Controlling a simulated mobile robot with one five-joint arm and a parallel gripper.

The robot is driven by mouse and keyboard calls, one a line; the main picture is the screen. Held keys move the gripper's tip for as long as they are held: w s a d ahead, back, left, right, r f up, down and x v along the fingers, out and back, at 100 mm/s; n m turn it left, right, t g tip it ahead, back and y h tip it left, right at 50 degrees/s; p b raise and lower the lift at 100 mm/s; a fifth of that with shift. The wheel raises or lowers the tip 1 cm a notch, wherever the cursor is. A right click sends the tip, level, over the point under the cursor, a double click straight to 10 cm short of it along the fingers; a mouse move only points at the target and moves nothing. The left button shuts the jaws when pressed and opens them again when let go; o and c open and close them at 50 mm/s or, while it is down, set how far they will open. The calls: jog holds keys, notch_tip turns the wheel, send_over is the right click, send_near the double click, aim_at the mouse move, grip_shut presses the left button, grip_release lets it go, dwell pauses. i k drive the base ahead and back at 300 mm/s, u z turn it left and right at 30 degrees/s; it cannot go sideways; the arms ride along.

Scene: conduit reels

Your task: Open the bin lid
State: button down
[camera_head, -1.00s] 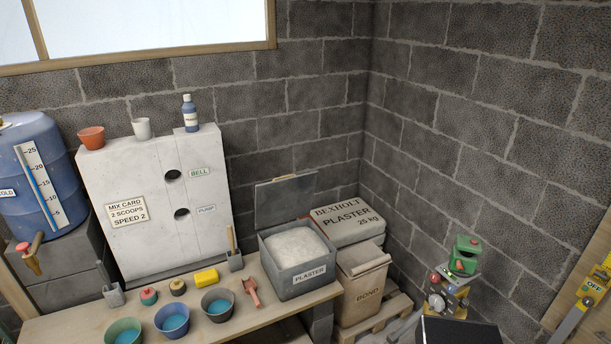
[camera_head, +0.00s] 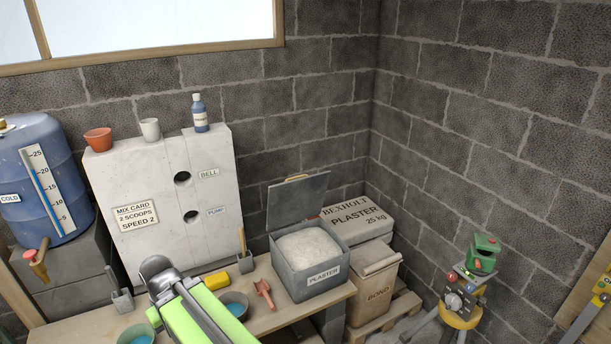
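The grey plaster bin (camera_head: 313,283) stands on the bench, labelled PLASTER and filled with white powder. Its grey lid (camera_head: 300,202) stands raised at the back of the bin, open, with a small yellowish handle at its top edge. My arm, green and grey, reaches in from the bottom of the picture, left of the bin. Its grey end, my gripper (camera_head: 157,268), is over the bench in front of the white cabinet, well apart from the bin and lid. Whether its fingers are open or shut does not show.
A red scoop (camera_head: 265,293), a yellow sponge (camera_head: 216,281) and a bowl (camera_head: 235,304) lie between my arm and the bin. A BOND bin (camera_head: 374,291) and a plaster bag (camera_head: 357,217) stand to the right. A tripod device (camera_head: 462,290) is farther right.

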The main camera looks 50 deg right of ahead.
aim_at(300, 197)
jog(key=u, duration=0.05)
jog(key=i, duration=1)
jog(key=z, duration=0.05)
